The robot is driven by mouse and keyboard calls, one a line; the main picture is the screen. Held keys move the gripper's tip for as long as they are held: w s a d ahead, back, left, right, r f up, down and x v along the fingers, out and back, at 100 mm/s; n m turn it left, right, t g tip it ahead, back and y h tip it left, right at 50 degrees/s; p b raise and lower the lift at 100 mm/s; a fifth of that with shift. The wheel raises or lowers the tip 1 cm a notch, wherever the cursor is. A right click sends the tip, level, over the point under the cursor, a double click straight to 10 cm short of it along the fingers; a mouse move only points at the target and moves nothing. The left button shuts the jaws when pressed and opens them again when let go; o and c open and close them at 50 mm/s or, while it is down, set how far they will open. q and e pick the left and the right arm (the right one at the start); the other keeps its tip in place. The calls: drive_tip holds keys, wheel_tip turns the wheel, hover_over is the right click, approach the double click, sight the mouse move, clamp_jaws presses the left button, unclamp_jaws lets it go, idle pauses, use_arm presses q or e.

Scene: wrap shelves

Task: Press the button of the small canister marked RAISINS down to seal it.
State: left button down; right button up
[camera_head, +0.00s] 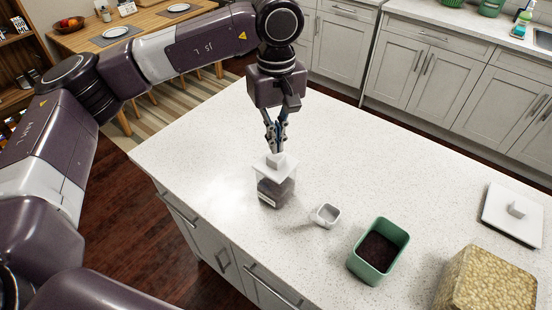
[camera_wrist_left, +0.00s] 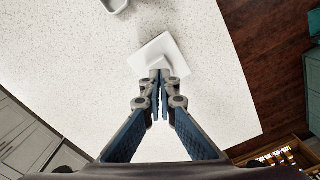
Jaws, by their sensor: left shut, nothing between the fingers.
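The small canister (camera_head: 275,190) stands upright on the white counter. It is clear with dark contents, a pale label low on its side and a white square lid; I cannot read the label. Its button (camera_head: 275,160) stands up from the middle of the lid. My left gripper (camera_head: 274,150) points down just over the button, fingers shut and empty; I cannot tell whether the tips touch it. In the left wrist view the white lid (camera_wrist_left: 165,48) lies beyond the fingertips (camera_wrist_left: 160,74). My right gripper is not in view.
A small white scoop-like cup (camera_head: 327,215) lies just right of the canister. A green tub (camera_head: 378,250) with dark contents stands farther right. A big clear container (camera_head: 487,282) of pale pieces and a loose white lid (camera_head: 513,213) are at the right. The counter (camera_head: 210,160) left of the canister is clear.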

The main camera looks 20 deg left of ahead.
sight(276, 156)
use_arm(q)
drive_tip(key=shift+f, duration=0.2)
drive_tip(key=shift+f+b, duration=1.95)
drive_tip(key=shift+f, duration=0.1)
drive_tip(key=shift+r, duration=0.1)
drive_tip(key=shift+r+p, duration=2)
drive_tip(key=shift+r, duration=1.75)
drive_tip(key=shift+f, duration=0.1)
